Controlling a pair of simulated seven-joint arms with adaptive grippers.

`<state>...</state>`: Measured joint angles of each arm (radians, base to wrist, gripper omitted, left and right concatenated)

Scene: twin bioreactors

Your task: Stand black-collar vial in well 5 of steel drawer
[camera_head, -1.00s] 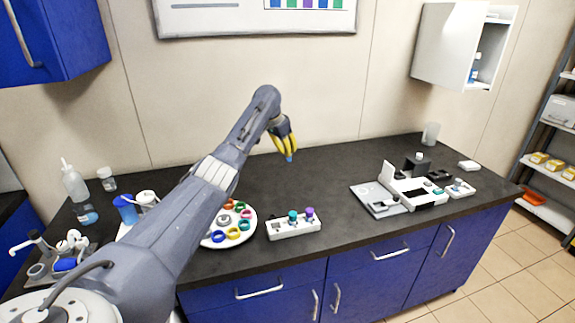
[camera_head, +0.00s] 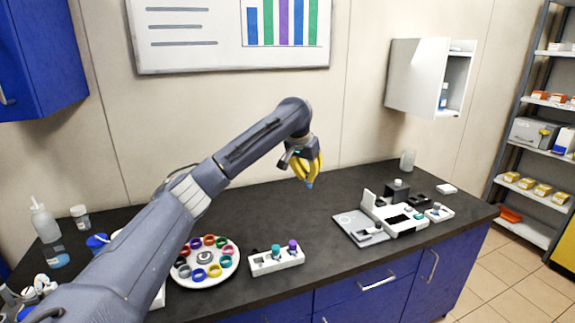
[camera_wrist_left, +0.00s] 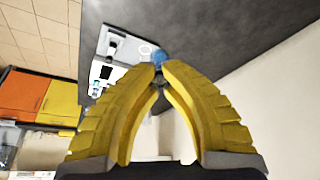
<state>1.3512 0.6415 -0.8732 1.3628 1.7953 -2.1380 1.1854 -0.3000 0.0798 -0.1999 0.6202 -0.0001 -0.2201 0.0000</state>
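My left gripper (camera_head: 309,178) is high over the back of the dark counter, pointing down. In the left wrist view its yellow fingers (camera_wrist_left: 160,70) meet at the tips around a small vial (camera_wrist_left: 159,57) with a blue end. The vial's blue end also shows below the fingertips in the head view (camera_head: 309,186). Its collar is mostly hidden by the fingers. A flat grey tray (camera_head: 350,228), perhaps the steel drawer, extends from the left of a white instrument (camera_head: 402,219). Its wells are too small to number. My right gripper is not in view.
A white rack (camera_head: 264,268) holds vials with teal and purple tops. A round white carousel (camera_head: 205,283) with coloured rings stands left of it. Small dark blocks (camera_head: 397,190) stand behind the instrument. The counter between rack and instrument is clear.

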